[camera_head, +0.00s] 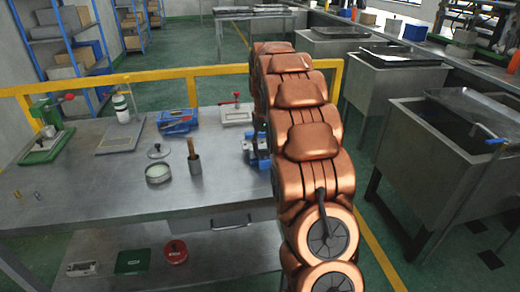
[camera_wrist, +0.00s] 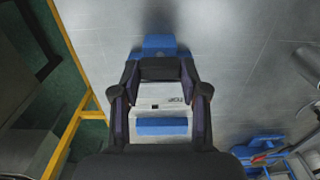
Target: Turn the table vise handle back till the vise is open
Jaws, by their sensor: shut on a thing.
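The table vise is blue with a light grey body. In the head view its blue side (camera_head: 256,148) shows at the right end of the metal table, partly behind my arm. In the wrist view one blue part of the table vise (camera_wrist: 160,126) lies between my fingers and another lies just beyond the fingertips. My gripper (camera_wrist: 160,72) is over the vise, its dark fingers on both sides of it, shut on the vise handle. The handle itself is hidden by the fingers, and the gap between the jaws cannot be made out.
A yellow rail (camera_head: 200,70) runs behind. Metal sinks (camera_head: 430,130) stand at right.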

